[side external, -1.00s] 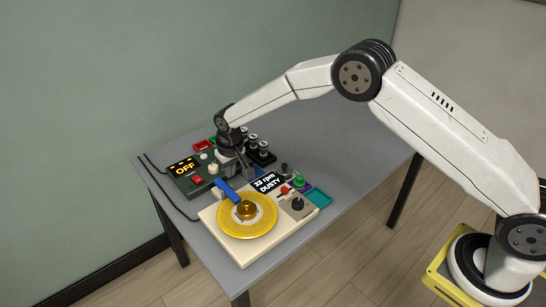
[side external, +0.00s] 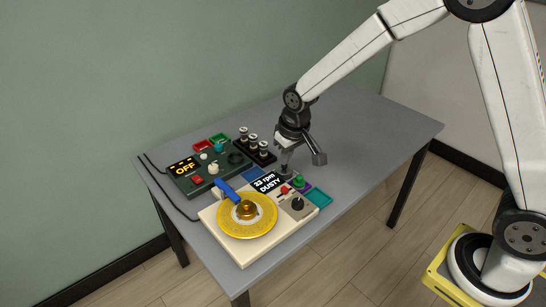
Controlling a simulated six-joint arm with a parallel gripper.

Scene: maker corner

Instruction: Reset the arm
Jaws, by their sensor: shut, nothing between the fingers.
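My gripper (side external: 286,163) points down behind the cream turntable unit, to the right of the dark green control box. It is shut and empty, with its fingertips just beyond the "23 rpm DUSTY" display (side external: 268,182). The fingers are small here, and I cannot tell whether they touch anything. My arm reaches in from the right, bent high at the elbow.
The turntable (side external: 208,218) carries a yellow disc (side external: 233,228) and a blue arm piece (side external: 228,193). The green box (side external: 183,183) reads "OFF". A black rack (side external: 262,157) holds several spools. The grey table (side external: 365,140) is clear at right.

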